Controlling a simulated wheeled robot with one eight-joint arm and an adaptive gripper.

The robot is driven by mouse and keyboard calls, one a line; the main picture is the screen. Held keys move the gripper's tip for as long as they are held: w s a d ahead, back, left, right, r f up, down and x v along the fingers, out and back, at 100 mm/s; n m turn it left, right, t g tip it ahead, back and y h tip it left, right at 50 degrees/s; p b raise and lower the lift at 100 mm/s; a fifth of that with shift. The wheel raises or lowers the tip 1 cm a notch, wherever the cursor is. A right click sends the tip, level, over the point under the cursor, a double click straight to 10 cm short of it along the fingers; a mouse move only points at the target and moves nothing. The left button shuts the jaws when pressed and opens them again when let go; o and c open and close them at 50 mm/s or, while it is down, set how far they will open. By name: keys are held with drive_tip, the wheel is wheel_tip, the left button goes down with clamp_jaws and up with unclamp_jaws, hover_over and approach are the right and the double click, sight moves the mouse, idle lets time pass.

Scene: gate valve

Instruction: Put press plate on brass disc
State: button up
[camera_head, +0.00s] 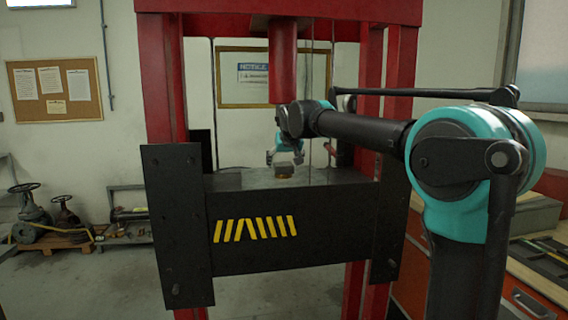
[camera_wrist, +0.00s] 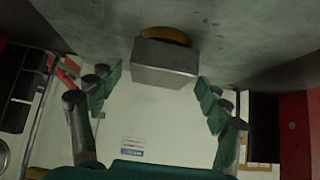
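The press plate is a grey metal block (camera_wrist: 166,63). In the wrist view it sits against the brass disc (camera_wrist: 167,36), which shows as a tan rim beyond it. In the head view the small grey plate (camera_head: 285,168) appears to rest on top of the brass disc (camera_head: 285,178) on the black press bed. My gripper (camera_head: 284,158) is just above the plate. In the wrist view the fingers of my gripper (camera_wrist: 160,92) are spread, one on each side of the plate and clear of it. Nothing is held between them.
The black press bed (camera_head: 245,252) with yellow stripes spans the red press frame (camera_head: 160,90). The red ram (camera_head: 283,62) hangs above the plate, close to my gripper. Thin vertical rods or cables (camera_head: 311,120) stand just right of it. The bed's left part is clear.

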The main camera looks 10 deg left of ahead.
drive_tip(key=v, duration=1.2)
drive_tip(key=shift+r, duration=0.1)
